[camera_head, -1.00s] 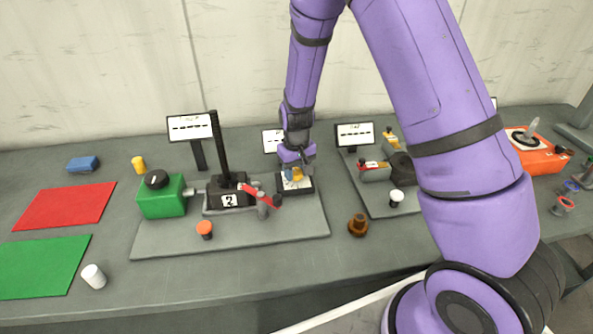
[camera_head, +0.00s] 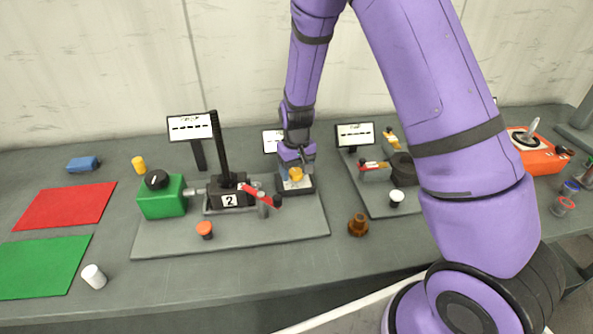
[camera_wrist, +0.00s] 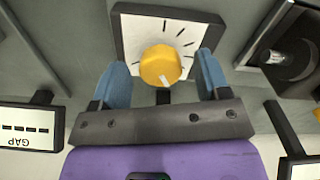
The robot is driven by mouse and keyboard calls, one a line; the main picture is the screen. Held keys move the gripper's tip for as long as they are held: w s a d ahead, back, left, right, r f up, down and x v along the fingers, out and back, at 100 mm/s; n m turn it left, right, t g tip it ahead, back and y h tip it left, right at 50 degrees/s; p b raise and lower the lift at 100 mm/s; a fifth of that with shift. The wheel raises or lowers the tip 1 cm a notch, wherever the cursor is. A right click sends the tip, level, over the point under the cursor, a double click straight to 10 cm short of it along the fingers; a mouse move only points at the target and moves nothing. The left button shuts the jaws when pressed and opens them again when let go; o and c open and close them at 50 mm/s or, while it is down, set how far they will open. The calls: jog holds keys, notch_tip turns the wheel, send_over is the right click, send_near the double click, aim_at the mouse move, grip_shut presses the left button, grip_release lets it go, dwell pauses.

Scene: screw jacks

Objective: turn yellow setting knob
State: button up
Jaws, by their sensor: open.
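The yellow setting knob (camera_wrist: 161,66) sits on a white dial plate with black tick marks (camera_wrist: 135,32) in the wrist view. A white pointer mark shows on its lower edge. My gripper (camera_wrist: 164,75) is open, with one blue finger on each side of the knob and visible gaps between. In the head view the knob (camera_head: 296,174) shows just below my gripper (camera_head: 293,168), on a dark box (camera_head: 308,187) at the right end of the grey base plate. My fingertips are partly hidden there.
Left of the knob stand the black jack marked 2 (camera_head: 229,192), a red lever (camera_head: 262,196) and a green box (camera_head: 162,198). A small display (camera_head: 272,141) stands behind my gripper. A brown knob (camera_head: 358,225) and another fixture (camera_head: 375,205) are to the right.

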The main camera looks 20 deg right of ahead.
notch_tip(320, 180, up, 10)
jog(key=shift+r, duration=0.2)
dwell(0.5)
notch_tip(320, 180, up, 11)
jog(key=t, duration=0.1)
send_over(297, 172)
jog(key=s+d, duration=0.2)
jog(key=s, duration=0.3)
jog(key=s+d+r+t, duration=0.1)
jog(key=s+d+r, duration=0.1)
jog(key=s+r, duration=0.55)
jog(key=s+d+r+t, duration=0.1)
jog(key=s+r, duration=0.2)
jog(key=s, duration=0.5)
jog(key=s+d+r+m+t, duration=0.1)
jog(key=s+r+t, duration=0.1)
jog(key=s, duration=0.7)
jog(key=shift+s+d+r, duration=0.15)
jog(key=shift+d+r, duration=0.25)
jog(key=shift+r, duration=0.4)
